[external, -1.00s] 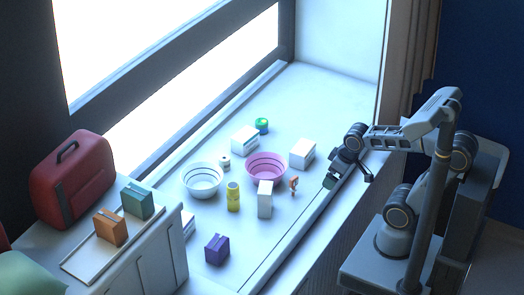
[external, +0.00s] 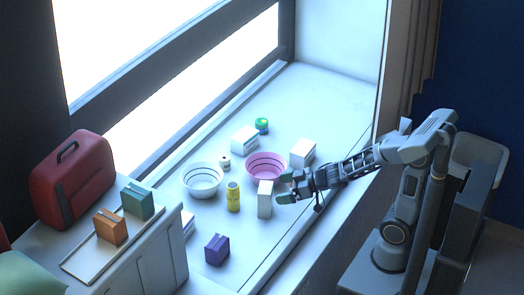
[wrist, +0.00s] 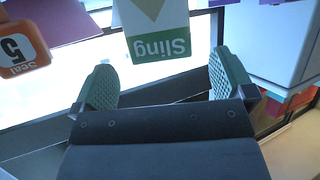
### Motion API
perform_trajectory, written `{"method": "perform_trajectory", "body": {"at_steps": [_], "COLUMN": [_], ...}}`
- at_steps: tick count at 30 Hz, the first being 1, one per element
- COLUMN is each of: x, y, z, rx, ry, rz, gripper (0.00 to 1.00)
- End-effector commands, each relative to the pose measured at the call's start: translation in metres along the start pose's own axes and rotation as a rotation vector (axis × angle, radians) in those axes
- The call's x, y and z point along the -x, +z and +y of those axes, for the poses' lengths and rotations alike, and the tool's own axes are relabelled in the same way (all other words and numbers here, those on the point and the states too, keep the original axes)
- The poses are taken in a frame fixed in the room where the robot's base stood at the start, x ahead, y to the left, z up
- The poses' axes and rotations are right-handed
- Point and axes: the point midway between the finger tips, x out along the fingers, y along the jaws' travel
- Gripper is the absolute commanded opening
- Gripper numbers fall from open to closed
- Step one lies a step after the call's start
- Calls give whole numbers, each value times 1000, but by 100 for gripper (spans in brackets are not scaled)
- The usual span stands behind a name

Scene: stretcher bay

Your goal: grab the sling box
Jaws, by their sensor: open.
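The sling box (wrist: 157,35) is white with a green band that reads "Sling", upside down in the wrist view. It lies ahead of my fingers, between their lines, with a visible gap. In the external view a white upright box (external: 265,201), which appears to be the same one, stands at the front of the sill. My gripper (external: 284,188) is open and empty just right of it. In the wrist view both green padded fingers of my gripper (wrist: 161,80) are spread wide. The box's far side is hidden.
An orange tag reading "Seal 5" (wrist: 22,48) is close at left in the wrist view. A pink bowl (external: 266,166) and yellow bottle (external: 233,197) stand near the box. Another white box (external: 303,152) is behind my arm. A purple box (external: 217,249) is toward the front.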

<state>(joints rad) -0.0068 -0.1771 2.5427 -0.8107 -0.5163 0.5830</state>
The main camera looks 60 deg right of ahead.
Motion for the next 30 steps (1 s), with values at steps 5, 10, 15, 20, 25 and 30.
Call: {"method": "perform_trajectory", "body": {"at_steps": [5, 10, 15, 20, 25, 30], "x": [-14, -39, -59, -67, -67, -67], "y": [0, 3, 1, 0, 0, 0], "z": [0, 0, 0, 0, 0, 0], "rx": [-1, 0, -1, 1, 0, 0], "ry": [-1, 0, 1, 2, 3, 3], "rz": [-2, -2, -1, 0, 0, 0], "gripper": [100, 100, 100, 100, 100, 89]}}
